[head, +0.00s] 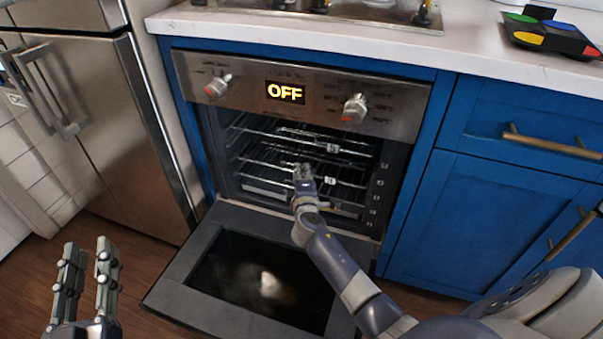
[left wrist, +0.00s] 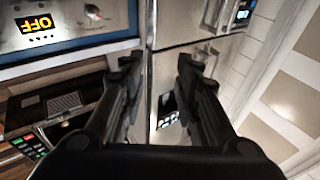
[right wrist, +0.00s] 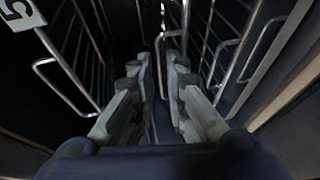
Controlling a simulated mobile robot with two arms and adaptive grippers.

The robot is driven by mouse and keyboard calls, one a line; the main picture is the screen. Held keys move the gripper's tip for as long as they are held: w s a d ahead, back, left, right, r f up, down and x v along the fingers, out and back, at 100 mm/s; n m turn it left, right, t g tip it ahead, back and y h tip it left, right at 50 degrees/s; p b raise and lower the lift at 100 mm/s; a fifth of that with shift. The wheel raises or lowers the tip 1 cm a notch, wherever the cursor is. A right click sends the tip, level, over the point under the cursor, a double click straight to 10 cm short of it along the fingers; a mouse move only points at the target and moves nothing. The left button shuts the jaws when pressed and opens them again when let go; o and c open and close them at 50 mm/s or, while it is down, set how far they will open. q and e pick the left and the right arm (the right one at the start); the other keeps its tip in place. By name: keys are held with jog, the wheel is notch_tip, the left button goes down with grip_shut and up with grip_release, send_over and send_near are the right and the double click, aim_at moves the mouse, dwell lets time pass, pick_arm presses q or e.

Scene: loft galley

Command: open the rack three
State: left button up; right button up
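The oven (head: 245,92) has its door (head: 175,290) folded down. Wire racks sit inside it at several heights. An upper rack carries a tag reading 5 (head: 333,148); a lower rack (head: 345,186) has a tag (head: 331,181) too small to read surely. My right gripper (head: 303,172) is inside the oven opening, in front of the racks. In the right wrist view its fingers (right wrist: 158,62) are parted by a narrow gap, with a bent wire loop (right wrist: 160,40) at the tips. My left gripper (head: 88,262) is open and empty, left of the door.
A steel fridge (head: 120,100) stands left of the oven. Blue cabinets (head: 470,225) with brass handles are to the right. A white counter (head: 380,45) runs above. The oven display (head: 286,92) reads OFF. Wooden floor (head: 150,250) is clear left of the door.

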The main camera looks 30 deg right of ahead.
pick_arm(q)
jog(key=shift+s+d+r+t, duration=0.15)
jog(key=shift+r+t, duration=0.15)
jog(key=shift+r, duration=0.25)
jog(key=shift+s+a+r+t, duration=0.1)
jog(key=shift+r+t, duration=0.2)
jog(key=shift+r, duration=0.25)
pick_arm(e)
jog(key=shift+w+d+f, duration=0.1)
jog(key=shift+w+d, duration=0.25)
jog(key=shift+w, duration=0.25)
jog(key=shift+c, duration=0.5)
grip_shut()
